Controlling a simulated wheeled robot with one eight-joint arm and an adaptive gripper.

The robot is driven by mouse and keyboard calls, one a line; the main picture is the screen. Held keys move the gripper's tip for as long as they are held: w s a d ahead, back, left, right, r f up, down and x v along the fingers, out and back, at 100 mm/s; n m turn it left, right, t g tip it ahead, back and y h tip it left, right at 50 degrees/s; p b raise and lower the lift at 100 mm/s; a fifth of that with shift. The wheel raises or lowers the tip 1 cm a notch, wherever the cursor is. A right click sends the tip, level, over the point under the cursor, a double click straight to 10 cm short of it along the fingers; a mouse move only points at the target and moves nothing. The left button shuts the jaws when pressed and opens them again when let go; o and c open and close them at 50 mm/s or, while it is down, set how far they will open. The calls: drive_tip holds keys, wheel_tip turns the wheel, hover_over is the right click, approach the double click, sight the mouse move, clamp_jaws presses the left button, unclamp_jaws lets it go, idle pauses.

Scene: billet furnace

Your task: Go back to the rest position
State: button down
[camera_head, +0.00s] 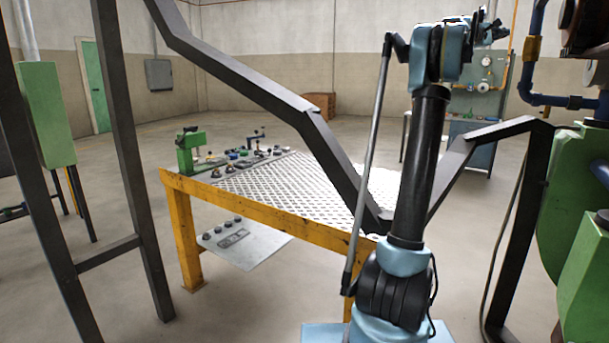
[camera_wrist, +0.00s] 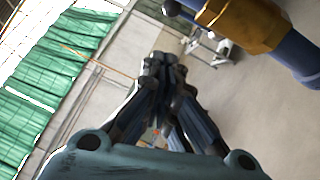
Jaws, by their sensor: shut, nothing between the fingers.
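My gripper (camera_wrist: 160,62) points away from the wrist camera in the wrist view. Its dark fingers come together at the tips, and nothing shows between them. In the head view my blue and black arm rises in front of the table, and the gripper itself is hard to make out at the top of the picture. In the wrist view a blue pipe with a brass-coloured fitting (camera_wrist: 245,22) lies to the right of the fingers, apart from them.
A yellow-framed table (camera_head: 270,213) with a patterned metal top stands behind my arm. A green vise (camera_head: 191,150) and several small parts are at its far left. Dark steel beams (camera_head: 245,85) cross in front. Green machinery (camera_head: 567,205) stands close on the right.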

drive_tip(key=d+r, duration=0.1)
drive_tip(key=d, duration=0.8)
drive_tip(key=s+a+f, duration=0.1)
drive_tip(key=a+f, duration=0.1)
drive_tip(key=a, duration=1.1)
drive_tip(key=shift+s+a+f, duration=0.15)
drive_tip(key=shift+a+f, duration=0.05)
drive_tip(key=shift+a, duration=0.15)
